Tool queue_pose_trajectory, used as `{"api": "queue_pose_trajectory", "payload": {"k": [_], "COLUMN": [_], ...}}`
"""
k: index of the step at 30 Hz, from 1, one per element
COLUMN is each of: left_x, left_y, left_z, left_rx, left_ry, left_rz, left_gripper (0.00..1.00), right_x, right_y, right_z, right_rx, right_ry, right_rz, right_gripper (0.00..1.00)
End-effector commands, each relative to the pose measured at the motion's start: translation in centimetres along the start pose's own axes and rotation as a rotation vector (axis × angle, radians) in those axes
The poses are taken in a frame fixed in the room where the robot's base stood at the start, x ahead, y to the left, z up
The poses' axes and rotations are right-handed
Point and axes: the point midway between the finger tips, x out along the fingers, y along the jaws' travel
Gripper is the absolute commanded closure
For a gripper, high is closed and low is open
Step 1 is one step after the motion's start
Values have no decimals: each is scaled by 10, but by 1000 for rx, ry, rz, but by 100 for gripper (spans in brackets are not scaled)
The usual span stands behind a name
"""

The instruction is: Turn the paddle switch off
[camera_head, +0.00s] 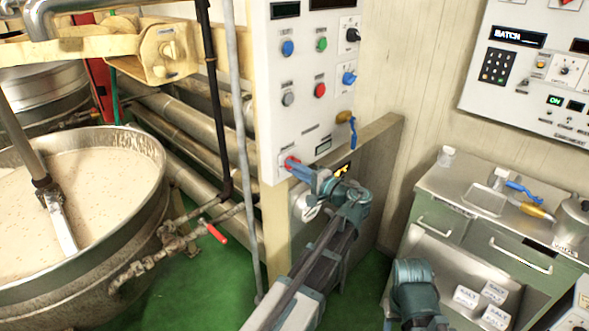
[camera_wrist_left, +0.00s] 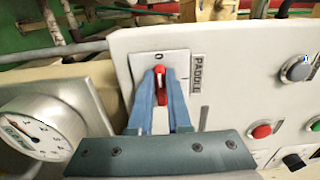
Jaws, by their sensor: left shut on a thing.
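The paddle switch is a red handle (camera_wrist_left: 160,72) on a white plate (camera_wrist_left: 148,62) beside a PADDLE label (camera_wrist_left: 196,72) in the left wrist view. The handle stands upright in that picture, in line with the 0 mark above it. In the head view the red handle (camera_head: 290,163) shows at the lower left of the white control panel (camera_head: 289,140). My left gripper (camera_wrist_left: 162,92) is shut on the handle, one blue finger on each side; in the head view the gripper (camera_head: 299,170) reaches the panel from below.
A round gauge (camera_wrist_left: 28,130) is close to the left of the switch. Red (camera_head: 320,90), green and blue buttons sit higher on the panel. A nougat kettle (camera_head: 150,200) stands left, a steel counter (camera_head: 460,190) right. My right arm (camera_head: 415,285) shows at the bottom, its fingers unseen.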

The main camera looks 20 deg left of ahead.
Motion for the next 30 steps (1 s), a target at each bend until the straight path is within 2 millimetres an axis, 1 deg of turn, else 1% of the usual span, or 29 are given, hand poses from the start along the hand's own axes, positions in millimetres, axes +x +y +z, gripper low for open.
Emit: {"api": "queue_pose_trajectory", "payload": {"k": [12, 13, 15, 18, 30], "left_x": [-1, -1, -1, -1, -1], "left_y": [2, 2, 2, 1, 1], "left_z": [1, 1, 1, 1, 1], "left_rx": [-9, -9, -9, -8, -7], "left_ry": [-2, -2, -1, -1, -1], "left_rz": [6, 6, 5, 4, 2], "left_gripper": [100, 82, 70, 54, 54], "right_x": [0, 0, 0, 0, 0], "right_y": [0, 0, 0, 0, 0], "right_z": [0, 0, 0, 0, 0], "right_rx": [0, 0, 0, 0, 0], "right_ry": [0, 0, 0, 0, 0], "right_rz": [0, 0, 0, 0, 0], "right_gripper": [50, 50, 50, 50, 50]}}
